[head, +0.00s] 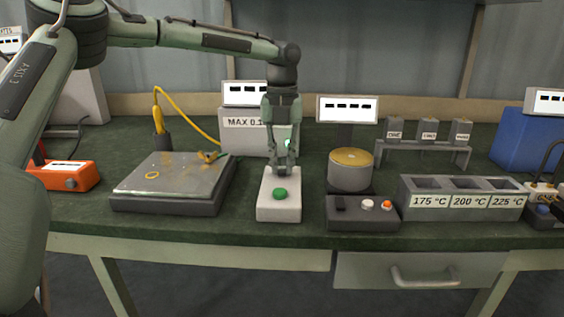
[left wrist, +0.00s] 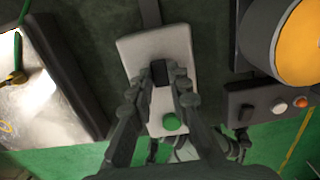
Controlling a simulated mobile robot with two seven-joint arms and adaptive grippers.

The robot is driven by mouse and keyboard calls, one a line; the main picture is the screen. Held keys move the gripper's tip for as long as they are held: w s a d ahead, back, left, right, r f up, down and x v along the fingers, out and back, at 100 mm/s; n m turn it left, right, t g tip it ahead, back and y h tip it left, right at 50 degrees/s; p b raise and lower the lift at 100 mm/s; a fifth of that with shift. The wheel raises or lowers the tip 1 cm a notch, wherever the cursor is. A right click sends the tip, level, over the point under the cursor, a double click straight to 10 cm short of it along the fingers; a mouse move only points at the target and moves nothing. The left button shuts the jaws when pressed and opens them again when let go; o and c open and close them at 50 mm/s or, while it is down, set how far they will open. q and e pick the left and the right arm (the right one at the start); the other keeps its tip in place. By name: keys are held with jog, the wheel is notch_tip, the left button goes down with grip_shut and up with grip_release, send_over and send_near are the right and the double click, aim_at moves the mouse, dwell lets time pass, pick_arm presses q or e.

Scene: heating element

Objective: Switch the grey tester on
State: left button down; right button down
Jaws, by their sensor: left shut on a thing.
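A light grey box (head: 279,208) with a green button (head: 280,194) stands near the table's front edge. In the left wrist view the box (left wrist: 183,42) also has a dark block or switch (left wrist: 159,72) on top, behind the green button (left wrist: 171,122). My left gripper (head: 284,168) points down over the box's back half. In the left wrist view its fingertips (left wrist: 160,80) sit on either side of the dark block, shut on it. Behind is a grey unit marked MAX 0.1 (head: 243,137), its display showing dashes; my arm partly covers it. Which grey unit is the tester is not clear.
A dark plate (head: 170,190) with a yellow ring lies left. An orange box (head: 62,175) is further left. Right stand a gold-topped cylinder (head: 350,172), a dark control box (head: 362,214) with buttons, and a block of temperature-labelled slots (head: 462,201). Narrow gaps flank the light box.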

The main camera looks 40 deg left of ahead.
aim_at(282, 171)
pick_arm(q)
jog(key=c, duration=1.4)
grip_release()
jog(key=shift+c, duration=0.2)
notch_tip(282, 171, up, 12)
jog(key=shift+s, duration=0.2)
jog(key=shift+d, duration=0.1)
